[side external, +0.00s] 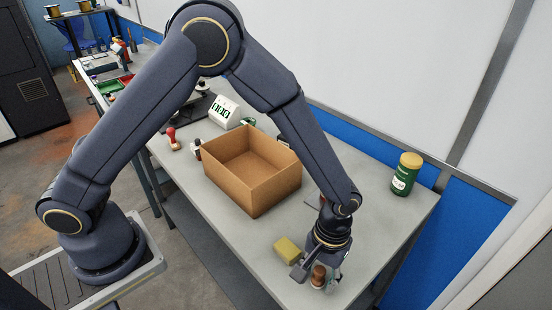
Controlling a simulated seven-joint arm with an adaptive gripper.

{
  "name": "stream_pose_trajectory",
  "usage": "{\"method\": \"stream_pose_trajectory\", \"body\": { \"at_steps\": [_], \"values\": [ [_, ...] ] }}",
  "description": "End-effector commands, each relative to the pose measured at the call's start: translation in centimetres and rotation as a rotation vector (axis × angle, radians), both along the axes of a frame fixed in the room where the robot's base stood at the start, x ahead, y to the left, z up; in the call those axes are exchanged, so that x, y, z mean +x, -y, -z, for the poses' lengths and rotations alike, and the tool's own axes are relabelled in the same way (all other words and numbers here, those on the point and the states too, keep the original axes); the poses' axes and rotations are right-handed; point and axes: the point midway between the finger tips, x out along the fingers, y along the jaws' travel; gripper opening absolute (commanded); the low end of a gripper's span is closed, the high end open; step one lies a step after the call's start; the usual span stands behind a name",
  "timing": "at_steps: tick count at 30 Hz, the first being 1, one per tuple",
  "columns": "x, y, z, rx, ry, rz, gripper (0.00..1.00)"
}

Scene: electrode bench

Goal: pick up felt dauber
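My gripper (316,273) is low at the front right of the grey bench, pointing down. A small brown-topped piece with a pale lower part (318,275), possibly the felt dauber, shows at its fingers. One dark finger is to the left of this piece. The other side is too small and partly hidden, so I cannot tell whether the fingers touch it. A yellow sponge-like block (287,250) lies just left of the gripper.
An open cardboard box (252,178) stands mid-bench. A green jar with a yellow lid (406,174) is at the back right. A red-knobbed stamp (172,138), a small dark-capped bottle (197,150) and a white display unit (223,111) stand left of and behind the box.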

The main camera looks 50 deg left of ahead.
Motion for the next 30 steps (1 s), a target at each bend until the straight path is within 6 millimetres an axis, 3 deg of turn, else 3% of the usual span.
{"method": "stream_pose_trajectory", "body": {
  "at_steps": [1, 12, 23, 28, 30],
  "values": [
    [0.0, 0.0, 0.0, 0.000, 0.000, 0.000, 0.40],
    [0.0, 0.0, 0.0, 0.000, 0.000, 0.000, 0.03],
    [0.1, 0.0, -0.8, -0.002, 0.002, 0.000, 0.03],
    [0.1, 0.1, -3.4, -0.003, 0.005, 0.001, 0.03],
    [-1.2, -0.7, -4.9, -0.002, 0.004, 0.001, 0.03]
  ]
}}
